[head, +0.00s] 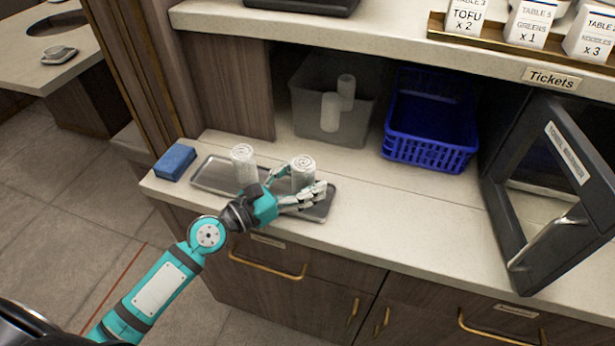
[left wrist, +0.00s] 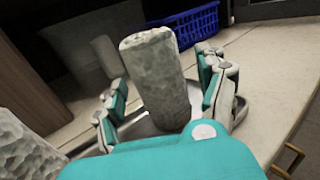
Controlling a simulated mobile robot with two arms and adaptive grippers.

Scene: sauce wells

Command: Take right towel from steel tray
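The steel tray (head: 215,180) lies on the counter with two rolled white towels standing upright on it. The right towel (head: 303,168) stands between the fingers of my left gripper (head: 292,190). In the left wrist view the right towel (left wrist: 158,75) rises between the two open fingers (left wrist: 165,110), with a gap showing at least on its left side. The left towel (head: 243,164) stands beside my gripper and shows at the lower left of the left wrist view (left wrist: 25,150). My right gripper is not in view.
A blue sponge (head: 175,162) lies left of the tray. Behind stand a grey bin (head: 310,100) with rolled towels and a blue crate (head: 430,120). An open towel warmer door (head: 555,235) stands at the right. The counter between tray and door is clear.

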